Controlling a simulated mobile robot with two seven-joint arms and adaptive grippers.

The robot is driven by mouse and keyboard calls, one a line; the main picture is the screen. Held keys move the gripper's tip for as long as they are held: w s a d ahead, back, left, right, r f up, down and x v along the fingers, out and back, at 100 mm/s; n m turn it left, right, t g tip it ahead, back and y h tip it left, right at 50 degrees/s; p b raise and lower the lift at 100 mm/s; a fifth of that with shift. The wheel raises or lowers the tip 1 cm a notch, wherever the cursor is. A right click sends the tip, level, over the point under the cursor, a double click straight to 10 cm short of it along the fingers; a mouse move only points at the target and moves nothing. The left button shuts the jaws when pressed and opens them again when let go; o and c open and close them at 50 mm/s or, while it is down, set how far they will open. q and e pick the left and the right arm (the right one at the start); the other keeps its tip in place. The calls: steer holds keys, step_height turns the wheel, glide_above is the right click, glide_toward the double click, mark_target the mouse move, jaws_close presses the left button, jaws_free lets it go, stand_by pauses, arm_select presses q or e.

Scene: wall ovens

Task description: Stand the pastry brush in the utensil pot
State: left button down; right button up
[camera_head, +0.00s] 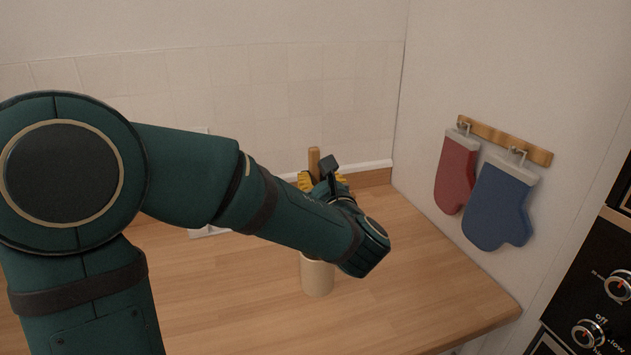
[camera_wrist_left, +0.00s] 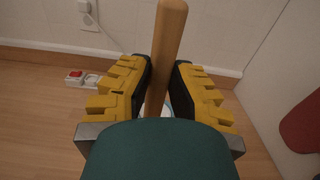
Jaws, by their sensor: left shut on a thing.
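The pastry brush shows as a wooden handle (camera_head: 314,159) standing up out of my left gripper (camera_head: 322,183) in the head view. In the left wrist view the handle (camera_wrist_left: 165,55) runs between the two yellow-and-black fingers of the left gripper (camera_wrist_left: 163,88), which is shut on it. The lower end of the brush is hidden by the gripper and wrist. The cream utensil pot (camera_head: 318,277) stands on the counter below my left wrist; its rim is hidden behind the arm. I cannot tell whether the brush reaches into the pot. My right gripper is not in view.
The wooden counter (camera_head: 235,300) is clear around the pot. A red mitt (camera_head: 456,172) and a blue mitt (camera_head: 498,205) hang on the right wall. Oven knobs (camera_head: 588,335) are at the lower right. A power strip (camera_wrist_left: 82,78) lies near the back wall.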

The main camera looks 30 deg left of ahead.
arm_select(q)
steer(key=shift+g, duration=0.3)
steer(key=f, duration=0.1)
steer(key=f+b, duration=0.1)
steer(key=f, duration=0.1)
steer(key=a+f+b, duration=0.1)
steer(key=shift+w+f, duration=0.35)
steer(key=shift+f, duration=0.05)
steer(key=shift+s+d+f+b, duration=0.1)
steer(key=shift+f+b, duration=0.4)
steer(key=shift+f, duration=0.1)
steer(key=shift+s+d+f+b, duration=0.1)
steer(key=shift+f+b, duration=0.35)
steer(key=shift+f, duration=0.1)
steer(key=shift+s+f, duration=0.1)
steer(key=shift+f, duration=1.3)
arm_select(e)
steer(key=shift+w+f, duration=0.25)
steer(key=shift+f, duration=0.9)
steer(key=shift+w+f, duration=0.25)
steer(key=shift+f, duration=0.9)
arm_select(q)
steer(key=shift+f, duration=0.1)
